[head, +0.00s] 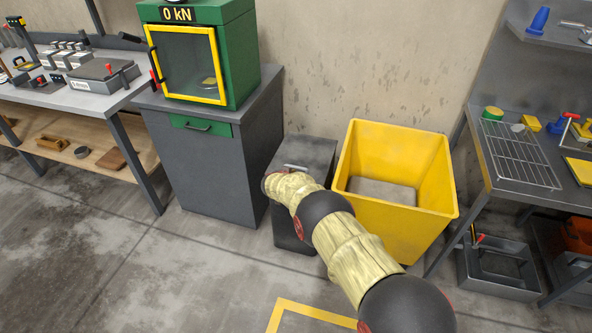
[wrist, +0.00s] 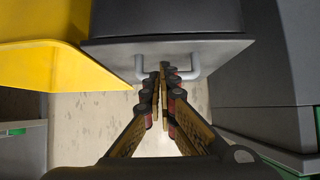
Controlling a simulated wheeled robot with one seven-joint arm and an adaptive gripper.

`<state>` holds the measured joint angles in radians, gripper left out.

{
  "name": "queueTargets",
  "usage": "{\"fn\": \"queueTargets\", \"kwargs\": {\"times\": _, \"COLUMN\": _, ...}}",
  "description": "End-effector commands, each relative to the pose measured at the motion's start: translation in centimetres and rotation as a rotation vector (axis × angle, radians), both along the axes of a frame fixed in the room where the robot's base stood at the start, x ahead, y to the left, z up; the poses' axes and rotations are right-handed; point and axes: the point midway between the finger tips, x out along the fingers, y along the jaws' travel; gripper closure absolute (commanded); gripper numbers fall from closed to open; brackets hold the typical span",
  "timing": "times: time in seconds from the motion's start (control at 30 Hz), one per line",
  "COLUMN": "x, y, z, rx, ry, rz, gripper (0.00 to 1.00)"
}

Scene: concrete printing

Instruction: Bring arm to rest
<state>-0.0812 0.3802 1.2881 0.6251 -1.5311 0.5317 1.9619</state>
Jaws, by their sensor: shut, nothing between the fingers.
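My arm (head: 340,245) reaches from the bottom right of the head view toward a dark grey box between the green-topped cabinet and the yellow bin. The fingers are hidden in the head view. In the wrist view my gripper (wrist: 163,72) is shut and empty. Its fingertips overlap the light grey handle (wrist: 185,73) of the dark box (wrist: 215,48). I cannot tell whether they touch it. The box (head: 312,152) also shows in the head view, partly behind my arm.
The yellow bin (head: 440,185) holds a grey block (head: 382,191) and stands close to the right of my arm. The dark cabinet (head: 195,155) carries a green testing machine (head: 236,50) on the left. A shelf with a wire rack (head: 518,153) stands right. The floor at lower left is clear.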

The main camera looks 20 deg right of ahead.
Motion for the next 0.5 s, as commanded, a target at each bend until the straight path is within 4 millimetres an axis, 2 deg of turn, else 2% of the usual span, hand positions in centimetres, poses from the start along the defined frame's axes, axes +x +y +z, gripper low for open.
{"fn": "queueTargets", "kwargs": {"times": 0.3, "x": -3.6, "y": 2.5, "z": -2.4, "rx": -0.001, "ry": -0.001, "rz": 0.001, "gripper": 1.0}}
{"fn": "queueTargets", "kwargs": {"times": 0.5, "x": -4.5, "y": 3.1, "z": -3.0, "rx": -0.002, "ry": -0.002, "rz": 0.0, "gripper": 1.0}}
